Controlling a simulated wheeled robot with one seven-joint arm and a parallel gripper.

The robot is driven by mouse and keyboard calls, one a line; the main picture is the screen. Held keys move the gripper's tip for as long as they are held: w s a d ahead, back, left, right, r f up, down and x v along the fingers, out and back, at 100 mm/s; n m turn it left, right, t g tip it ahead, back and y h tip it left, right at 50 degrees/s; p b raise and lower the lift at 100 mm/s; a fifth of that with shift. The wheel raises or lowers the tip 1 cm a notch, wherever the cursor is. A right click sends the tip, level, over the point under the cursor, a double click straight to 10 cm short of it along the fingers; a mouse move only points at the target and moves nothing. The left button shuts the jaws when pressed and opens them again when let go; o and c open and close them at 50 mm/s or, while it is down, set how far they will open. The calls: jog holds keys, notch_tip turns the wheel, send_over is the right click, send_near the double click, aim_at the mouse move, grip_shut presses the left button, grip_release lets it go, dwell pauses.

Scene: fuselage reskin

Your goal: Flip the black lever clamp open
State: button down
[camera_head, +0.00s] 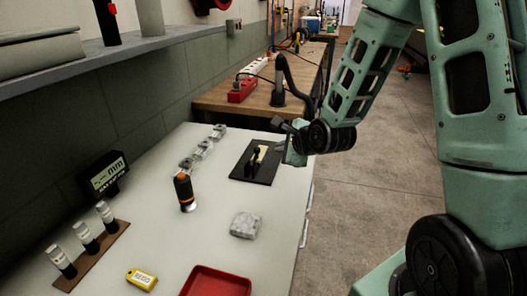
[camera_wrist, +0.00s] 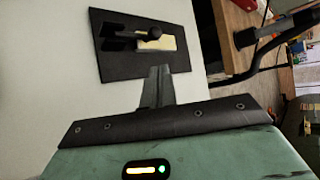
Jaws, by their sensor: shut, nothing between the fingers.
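The black lever clamp (camera_head: 254,157) sits on a dark square base plate (camera_head: 240,174) on the pale table, beside a cream block. In the wrist view the clamp (camera_wrist: 153,33) shows a round dark knob over the cream block (camera_wrist: 158,44), with dark metal parts to its left. I cannot tell the lever's exact angle. My gripper (camera_wrist: 158,76) is shut and empty. Its fingertips point at the near edge of the base plate and appear apart from the clamp. In the head view my gripper (camera_head: 281,146) is just right of the clamp, partly hidden by my wrist.
A grey block (camera_head: 245,225), an orange-topped dark cylinder (camera_head: 185,192) and several grey parts (camera_head: 202,149) stand on the table. A red tray (camera_head: 215,283), a yellow tag (camera_head: 141,279) and a rack of vials (camera_head: 87,245) are nearer. A wooden bench (camera_head: 255,108) adjoins the far end.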

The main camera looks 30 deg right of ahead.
aim_at(254, 157)
jog(key=shift+w, duration=0.1)
jog(key=x, duration=0.9)
jog(key=shift+w+f, duration=0.2)
jog(key=shift+f, duration=0.1)
jog(key=shift+w, duration=0.1)
jog(key=shift+a+b, duration=0.1)
jog(key=shift+b, duration=0.3)
